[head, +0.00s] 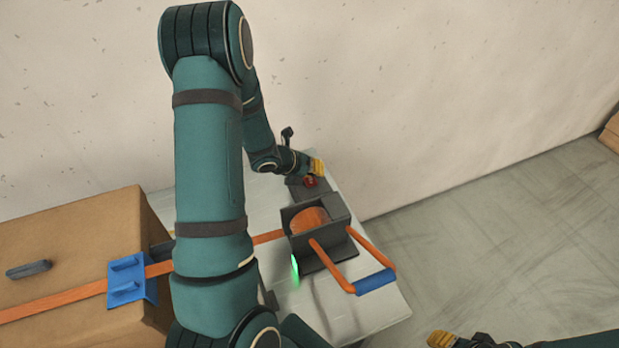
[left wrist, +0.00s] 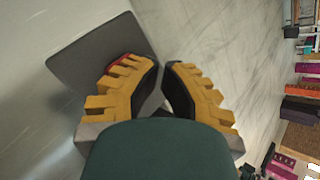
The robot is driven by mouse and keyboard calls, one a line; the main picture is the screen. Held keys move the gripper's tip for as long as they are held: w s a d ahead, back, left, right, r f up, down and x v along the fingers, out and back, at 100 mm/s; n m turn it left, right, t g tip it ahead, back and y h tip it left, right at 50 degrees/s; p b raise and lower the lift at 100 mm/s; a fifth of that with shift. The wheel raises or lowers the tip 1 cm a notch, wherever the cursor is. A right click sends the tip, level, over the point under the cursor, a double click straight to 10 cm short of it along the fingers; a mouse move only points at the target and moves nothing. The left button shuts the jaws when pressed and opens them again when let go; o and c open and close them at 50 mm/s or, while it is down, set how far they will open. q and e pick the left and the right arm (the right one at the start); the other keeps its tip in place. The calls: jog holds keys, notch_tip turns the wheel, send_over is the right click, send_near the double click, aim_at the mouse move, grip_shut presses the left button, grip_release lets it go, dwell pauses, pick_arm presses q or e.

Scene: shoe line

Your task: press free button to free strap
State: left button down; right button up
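A red button (head: 310,182) sits on a dark plate (head: 295,190) at the back of the table. My left gripper (head: 317,167) is just above and beside the button in the head view; I cannot tell whether they touch. In the left wrist view its yellow fingers (left wrist: 161,64) have their tips almost together, with nothing between them. A red sliver of the button (left wrist: 118,61) shows behind the left finger, over the dark plate (left wrist: 95,45). The orange strap (head: 268,237) runs from the tensioner (head: 318,258) toward the box. My right gripper (head: 441,340) is at the bottom edge, partly cut off.
The tensioner has an orange handle with a blue grip (head: 375,282) and a green light (head: 295,268). A cardboard box (head: 75,240) with a blue bracket (head: 130,282) stands at left.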

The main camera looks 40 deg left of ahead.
aim_at(314, 178)
pick_arm(q)
jog(key=shift+f+b, duration=0.4)
jog(key=shift+b, duration=0.05)
dwell(0.4)
dwell(0.3)
jog(key=shift+r+p, duration=0.65)
jog(key=shift+r, duration=0.35)
jog(key=shift+r+p, duration=1.8)
jog(key=shift+r, duration=0.7)
